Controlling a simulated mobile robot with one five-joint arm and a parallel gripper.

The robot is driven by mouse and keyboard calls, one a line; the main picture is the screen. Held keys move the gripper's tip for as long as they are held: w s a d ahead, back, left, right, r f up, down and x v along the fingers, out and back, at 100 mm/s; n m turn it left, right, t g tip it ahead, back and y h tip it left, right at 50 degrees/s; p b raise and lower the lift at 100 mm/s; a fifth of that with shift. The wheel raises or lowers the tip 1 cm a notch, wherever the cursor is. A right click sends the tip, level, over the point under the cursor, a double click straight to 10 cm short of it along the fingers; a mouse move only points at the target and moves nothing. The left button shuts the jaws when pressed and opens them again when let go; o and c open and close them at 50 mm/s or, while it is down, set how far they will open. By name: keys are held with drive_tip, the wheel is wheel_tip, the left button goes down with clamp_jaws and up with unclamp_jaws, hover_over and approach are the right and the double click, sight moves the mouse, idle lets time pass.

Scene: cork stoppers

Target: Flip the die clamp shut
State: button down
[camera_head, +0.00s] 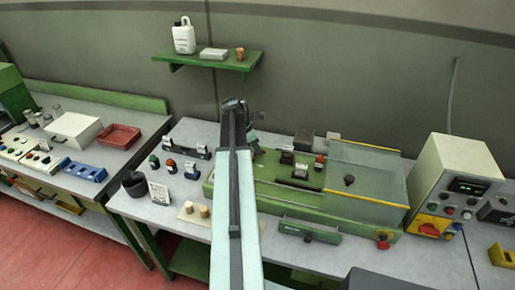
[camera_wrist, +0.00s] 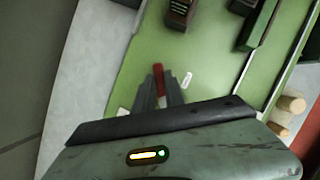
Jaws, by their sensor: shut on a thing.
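In the wrist view my gripper (camera_wrist: 161,92) is shut on a narrow red handle (camera_wrist: 158,75), which shows between and just beyond the fingertips. The handle looks like the die clamp's lever; the rest of the clamp is hidden by the fingers, and I cannot tell how far it is swung. Below lies the green machine bed (camera_wrist: 135,65). In the head view the bed (camera_head: 260,190) runs to the right of my arm, and my gripper (camera_head: 256,150) is partly hidden at its left end.
A dark ribbed block (camera_wrist: 178,12) and a dark green bar (camera_wrist: 258,22) stand on the bed. Cork stoppers (camera_head: 204,211) lie left of my arm. A clear guard (camera_head: 365,170) and a control box (camera_head: 455,180) are at the right. A shelf (camera_head: 210,60) hangs behind.

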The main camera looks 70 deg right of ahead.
drive_tip(key=m, duration=0.1)
drive_tip(key=m+y, duration=0.1)
drive_tip(key=m, duration=0.1)
drive_tip(key=shift+s+a+m+g, duration=0.15)
drive_tip(key=shift+a+m+g, duration=0.15)
drive_tip(key=shift+g, duration=0.1)
drive_tip(key=shift+s+a+m+y, duration=0.1)
drive_tip(key=shift+a+m+y, duration=0.2)
drive_tip(key=shift+m, duration=0.55)
drive_tip(key=shift+a+m+y, duration=0.15)
drive_tip(key=shift+m+y, duration=0.25)
drive_tip(key=shift+m, duration=0.45)
drive_tip(key=c, duration=1.4)
unclamp_jaws()
drive_tip(key=p+v, duration=0.7)
drive_tip(key=v, duration=0.1)
drive_tip(key=shift+f, duration=0.15)
